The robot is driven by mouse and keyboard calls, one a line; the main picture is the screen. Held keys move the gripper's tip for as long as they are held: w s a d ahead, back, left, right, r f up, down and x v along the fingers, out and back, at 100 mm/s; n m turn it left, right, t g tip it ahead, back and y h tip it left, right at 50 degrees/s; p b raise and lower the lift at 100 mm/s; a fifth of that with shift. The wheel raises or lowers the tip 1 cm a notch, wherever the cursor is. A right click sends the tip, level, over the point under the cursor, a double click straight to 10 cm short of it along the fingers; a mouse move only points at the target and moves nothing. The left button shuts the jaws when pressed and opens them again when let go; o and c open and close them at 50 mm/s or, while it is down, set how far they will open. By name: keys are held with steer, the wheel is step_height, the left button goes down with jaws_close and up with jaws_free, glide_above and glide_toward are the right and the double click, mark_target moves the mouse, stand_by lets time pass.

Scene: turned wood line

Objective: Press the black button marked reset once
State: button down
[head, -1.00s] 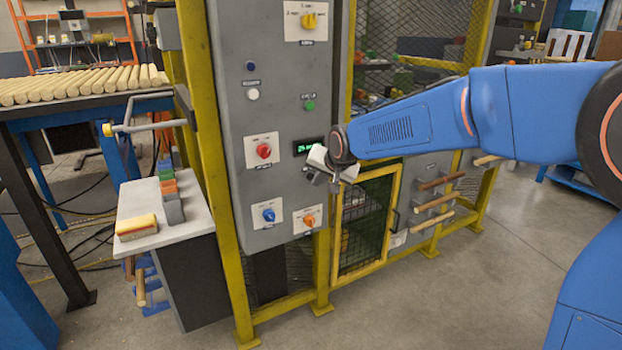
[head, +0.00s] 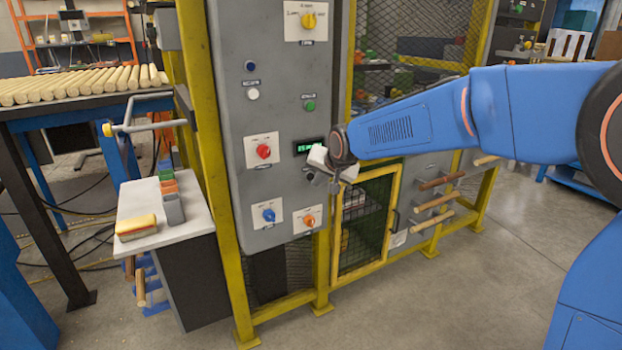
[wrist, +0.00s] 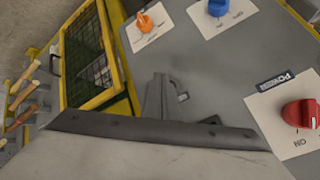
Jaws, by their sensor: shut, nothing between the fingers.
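My gripper (head: 312,177) is shut and empty, with its tips close to the grey control panel (head: 235,110), just below the small green display (head: 308,146). In the wrist view the shut fingers (wrist: 160,92) point at the panel face. I cannot pick out the black reset button for certain in either view; the gripper covers that part of the panel. Whether the fingertips touch anything is not clear.
Near the gripper are a red knob (head: 263,151), a blue knob (head: 268,215), an orange knob (head: 309,220) and a green button (head: 310,105). A yellow-framed mesh door (head: 366,225) stands at lower right. The floor in front is clear.

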steer(key=shift+w, duration=0.1)
stand_by(0.6)
steer(key=shift+w+a, duration=0.25)
steer(key=shift+w+a, duration=0.2)
steer(key=shift+w, duration=0.1)
stand_by(0.8)
stand_by(0.4)
steer(key=shift+s+d, duration=0.45)
steer(key=shift+s, duration=0.2)
steer(key=shift+s+d, duration=0.7)
steer(key=shift+s, duration=0.35)
steer(key=shift+s+d, duration=0.7)
steer(key=shift+s, duration=0.3)
